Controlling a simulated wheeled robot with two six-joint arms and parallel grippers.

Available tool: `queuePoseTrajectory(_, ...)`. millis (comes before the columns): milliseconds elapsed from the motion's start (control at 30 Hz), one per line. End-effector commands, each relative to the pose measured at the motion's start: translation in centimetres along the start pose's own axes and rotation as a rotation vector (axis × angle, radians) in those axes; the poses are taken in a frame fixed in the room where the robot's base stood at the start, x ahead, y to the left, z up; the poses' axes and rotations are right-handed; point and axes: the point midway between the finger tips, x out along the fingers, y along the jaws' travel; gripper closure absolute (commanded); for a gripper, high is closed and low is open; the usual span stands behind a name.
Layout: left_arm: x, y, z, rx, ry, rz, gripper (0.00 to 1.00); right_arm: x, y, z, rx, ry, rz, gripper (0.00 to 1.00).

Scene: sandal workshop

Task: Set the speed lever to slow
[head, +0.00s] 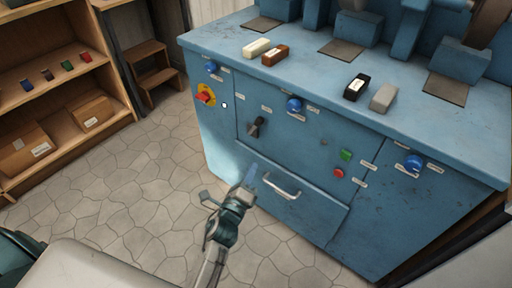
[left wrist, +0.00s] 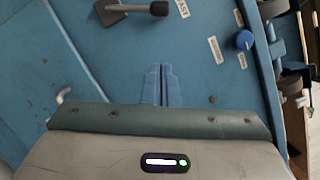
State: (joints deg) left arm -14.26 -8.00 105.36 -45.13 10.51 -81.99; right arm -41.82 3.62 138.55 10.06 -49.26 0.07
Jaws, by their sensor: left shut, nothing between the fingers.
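The speed lever (head: 257,126) is a dark handle on a dark plate on the front of the blue machine, tilted up and to the right in the head view. In the left wrist view the lever (left wrist: 130,8) lies at the top edge, its knob toward a label reading FAST (left wrist: 183,8). My left gripper (head: 251,174) is below the lever, in front of the machine, apart from it. Its blue fingers (left wrist: 158,84) are shut together and empty. No label reading slow can be made out. My right gripper is not in view.
A metal drawer handle (head: 282,188) is close to the right of my gripper. A red and yellow switch (head: 205,95), blue knobs (head: 294,104) and green (head: 346,155) and red (head: 338,172) buttons are on the panel. The stone floor (head: 130,185) to the left is clear.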

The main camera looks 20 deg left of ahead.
Motion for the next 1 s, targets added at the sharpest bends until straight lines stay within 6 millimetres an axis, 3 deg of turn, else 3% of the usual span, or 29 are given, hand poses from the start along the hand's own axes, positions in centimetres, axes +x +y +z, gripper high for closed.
queuePoseTrajectory(500, 9.8, -0.1, 0.1, 0.000, -0.001, -0.002, 1.00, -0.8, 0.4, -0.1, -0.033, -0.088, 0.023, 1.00)
queuePoseTrajectory(700, 11.7, -0.1, 2.2, 0.001, 0.001, 0.001, 1.00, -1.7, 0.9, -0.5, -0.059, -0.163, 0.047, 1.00)
queuePoseTrajectory(1000, 12.3, 0.0, 2.9, -0.001, 0.000, 0.001, 1.00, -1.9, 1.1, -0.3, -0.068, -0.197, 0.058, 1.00)
